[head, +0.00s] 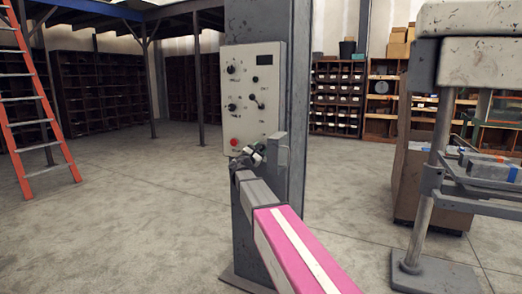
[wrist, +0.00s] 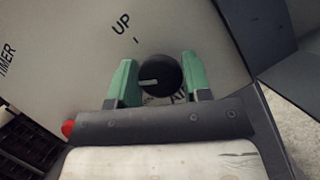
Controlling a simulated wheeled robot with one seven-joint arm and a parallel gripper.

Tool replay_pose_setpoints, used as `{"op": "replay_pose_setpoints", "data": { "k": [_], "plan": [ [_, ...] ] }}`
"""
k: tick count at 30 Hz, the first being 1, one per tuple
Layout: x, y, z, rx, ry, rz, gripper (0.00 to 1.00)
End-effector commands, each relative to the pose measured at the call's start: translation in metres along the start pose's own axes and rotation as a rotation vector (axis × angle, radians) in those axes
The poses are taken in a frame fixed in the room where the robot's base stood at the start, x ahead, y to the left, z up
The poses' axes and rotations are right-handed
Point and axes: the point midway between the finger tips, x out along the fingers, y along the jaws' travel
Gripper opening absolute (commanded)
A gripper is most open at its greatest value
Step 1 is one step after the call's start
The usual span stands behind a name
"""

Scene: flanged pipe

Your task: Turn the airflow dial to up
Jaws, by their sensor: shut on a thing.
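The airflow dial (wrist: 164,74) is a round black knob on a pale control panel (head: 270,80). In the wrist view its white pointer line points left, away from the small tick under the printed word UP at the upper left. A label starting with "AI" below the dial is partly hidden by my gripper. My gripper (wrist: 159,80) has its green fingers on both sides of the dial and is shut on it. In the head view my gripper (head: 257,150) is at the panel's lower right, and I cannot make out the dial there.
The panel is mounted on a grey post (head: 298,60). It carries other black knobs (head: 231,69), a dark display and a red button (head: 234,142), close left of my gripper. A workbench machine (head: 475,45) stands right, an orange ladder (head: 38,100) left. The floor between is clear.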

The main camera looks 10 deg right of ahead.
Motion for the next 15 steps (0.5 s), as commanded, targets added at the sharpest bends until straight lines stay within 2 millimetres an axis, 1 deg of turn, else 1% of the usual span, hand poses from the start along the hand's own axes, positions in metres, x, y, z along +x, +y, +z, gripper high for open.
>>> {"op": "replay_pose_setpoints", "data": {
  "k": [15],
  "plan": [
    [-0.0005,0.0003,-0.0002,0.455,0.001,-0.189,0.21]
  ]
}}
